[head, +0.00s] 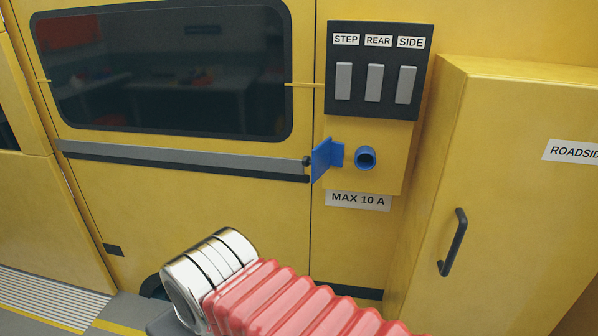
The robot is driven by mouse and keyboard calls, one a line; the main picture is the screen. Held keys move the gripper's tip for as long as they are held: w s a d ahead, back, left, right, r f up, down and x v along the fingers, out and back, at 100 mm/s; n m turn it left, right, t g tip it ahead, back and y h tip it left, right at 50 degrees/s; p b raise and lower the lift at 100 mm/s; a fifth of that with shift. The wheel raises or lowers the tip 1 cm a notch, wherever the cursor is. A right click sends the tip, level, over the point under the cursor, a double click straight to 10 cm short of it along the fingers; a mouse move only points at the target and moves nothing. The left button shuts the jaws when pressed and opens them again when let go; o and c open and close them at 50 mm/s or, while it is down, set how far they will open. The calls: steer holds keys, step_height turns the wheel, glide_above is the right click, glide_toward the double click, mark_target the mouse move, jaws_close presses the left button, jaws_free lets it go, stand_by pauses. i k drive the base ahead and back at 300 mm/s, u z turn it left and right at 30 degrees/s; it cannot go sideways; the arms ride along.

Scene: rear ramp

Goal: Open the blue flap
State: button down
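The blue flap (325,159) is at the centre of the head view, on the yellow panel below the black switch box. It stands out from the panel, swung to the left of the round blue socket (366,158). The socket's dark round opening is uncovered and faces outward. The flap and the socket's ring appear apart, with yellow panel showing between them. My gripper's fingers do not show in this view, so I cannot see where they are or whether they hold anything.
A black switch box (376,70) with grey switches is above the socket. A "MAX 10 A" label (358,200) is below it. A yellow cabinet (507,190) with a black handle (453,242) juts out on the right. A grey rail (190,161) runs under the dark window on the left.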

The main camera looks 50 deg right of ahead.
mark_target(328, 152)
steer(key=k, duration=0.6)
steer(key=u, duration=0.6)
steer(key=i, duration=1.8)
steer(key=z, duration=0.6)
